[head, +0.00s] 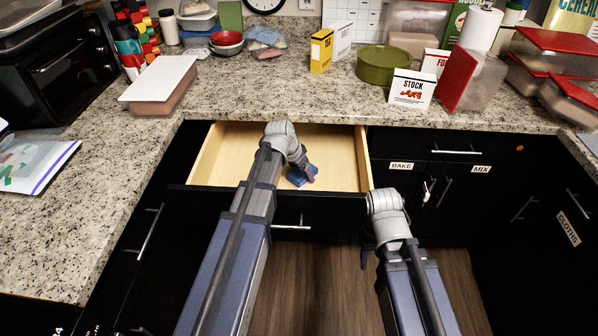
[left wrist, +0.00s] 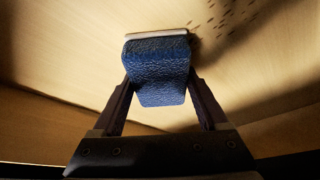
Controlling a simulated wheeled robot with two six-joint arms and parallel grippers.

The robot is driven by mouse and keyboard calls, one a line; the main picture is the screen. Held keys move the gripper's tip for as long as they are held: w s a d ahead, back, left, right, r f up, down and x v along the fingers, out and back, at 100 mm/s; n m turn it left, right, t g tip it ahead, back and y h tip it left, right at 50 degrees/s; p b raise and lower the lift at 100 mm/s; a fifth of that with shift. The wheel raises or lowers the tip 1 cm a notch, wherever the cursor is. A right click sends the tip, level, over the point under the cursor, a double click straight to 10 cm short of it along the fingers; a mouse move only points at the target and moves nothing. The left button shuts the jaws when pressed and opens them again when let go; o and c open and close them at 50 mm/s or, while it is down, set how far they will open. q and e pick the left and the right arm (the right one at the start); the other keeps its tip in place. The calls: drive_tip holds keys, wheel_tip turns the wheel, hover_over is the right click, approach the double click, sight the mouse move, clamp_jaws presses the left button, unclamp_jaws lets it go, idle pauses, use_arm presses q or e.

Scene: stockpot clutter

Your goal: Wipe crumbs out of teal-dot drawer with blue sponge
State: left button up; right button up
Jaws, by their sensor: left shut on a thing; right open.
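The open drawer (head: 228,155) has a pale wooden inside and a black front. I see no teal dot on it. My left gripper (head: 308,174) reaches into the drawer and is shut on the blue sponge (head: 296,178). In the left wrist view the sponge (left wrist: 157,68) sits between both fingers, with a pale layer at its far edge close to the drawer floor; I cannot tell if it touches. Dark crumbs (left wrist: 228,16) lie on the floor just beyond the sponge, to the upper right. My right gripper (head: 367,256) is open, mostly hidden by its wrist, outside the drawer at its right.
The granite counter above holds a stock box (head: 411,89), a green pot (head: 383,65), a yellow box (head: 321,51) and a white-lidded container (head: 160,80). Closed black drawers and cabinets labelled bake (head: 401,166) and mix (head: 481,169) stand at right.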

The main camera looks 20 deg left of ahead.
use_arm(q)
drive_tip(key=shift+w+d+f, duration=0.1)
drive_tip(key=shift+w+d, duration=0.05)
drive_tip(key=shift+d, duration=0.5)
drive_tip(key=shift+w+d, duration=0.1)
drive_tip(key=shift+d, duration=0.5)
drive_tip(key=shift+w, duration=0.1)
drive_tip(key=shift+s+a, duration=0.25)
drive_tip(key=shift+a, duration=0.6)
drive_tip(key=shift+s+a, duration=0.25)
drive_tip(key=shift+a, duration=0.6)
drive_tip(key=shift+a, duration=0.1)
drive_tip(key=shift+s+a, duration=0.2)
drive_tip(key=shift+a, duration=0.65)
drive_tip(key=shift+s+a, duration=0.15)
drive_tip(key=shift+a, duration=0.65)
drive_tip(key=shift+a, duration=0.1)
drive_tip(key=shift+s+a, duration=0.2)
drive_tip(key=shift+a, duration=0.55)
drive_tip(key=shift+s+a, duration=0.15)
drive_tip(key=shift+a, duration=0.55)
